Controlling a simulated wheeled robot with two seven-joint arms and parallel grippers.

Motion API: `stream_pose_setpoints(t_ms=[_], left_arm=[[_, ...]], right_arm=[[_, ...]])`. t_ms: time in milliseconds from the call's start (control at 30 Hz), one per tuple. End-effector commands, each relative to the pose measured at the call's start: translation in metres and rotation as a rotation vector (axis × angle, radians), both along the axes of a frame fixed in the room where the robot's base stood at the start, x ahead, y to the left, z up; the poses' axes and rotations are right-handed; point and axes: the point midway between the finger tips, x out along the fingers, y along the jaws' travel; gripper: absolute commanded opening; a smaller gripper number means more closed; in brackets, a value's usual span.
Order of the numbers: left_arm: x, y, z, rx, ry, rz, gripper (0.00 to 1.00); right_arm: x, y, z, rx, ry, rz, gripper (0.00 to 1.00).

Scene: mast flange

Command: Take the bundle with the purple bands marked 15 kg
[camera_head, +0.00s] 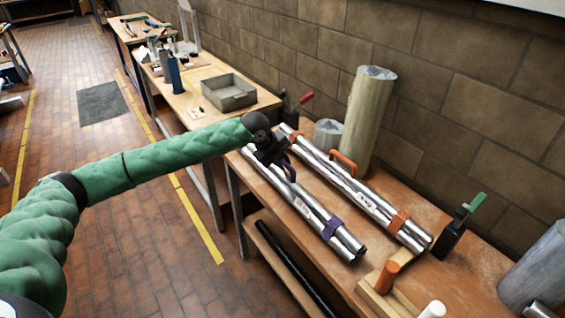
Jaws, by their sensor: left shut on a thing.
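The bundle of silver tubes with purple bands (318,213) lies lengthwise along the front of the workbench. Its white label is too small to read. A purple band shows near its near end and purple also shows by my gripper. My left gripper (275,156) reaches in from the left over the far part of this bundle and is shut on it. The dark wrist and fingers hide the exact grip. I cannot tell whether the bundle touches the bench. My right gripper is not in view.
A similar bundle with orange bands and an orange handle (377,205) lies parallel behind it, close by. A tall roll (369,115) stands against the brick wall. A grey tray (229,95) sits on the farther table.

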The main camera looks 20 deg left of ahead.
Motion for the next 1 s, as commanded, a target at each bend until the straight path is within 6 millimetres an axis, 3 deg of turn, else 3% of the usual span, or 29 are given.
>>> stream_pose_setpoints(t_ms=[700,1000], left_arm=[[0.001,0.0,0.033,-0.002,-0.005,0.0,0.0],[0.001,0.0,0.035,-0.001,-0.004,0.0,0.0]], right_arm=[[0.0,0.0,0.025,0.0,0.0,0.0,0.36],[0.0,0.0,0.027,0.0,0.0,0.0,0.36]])
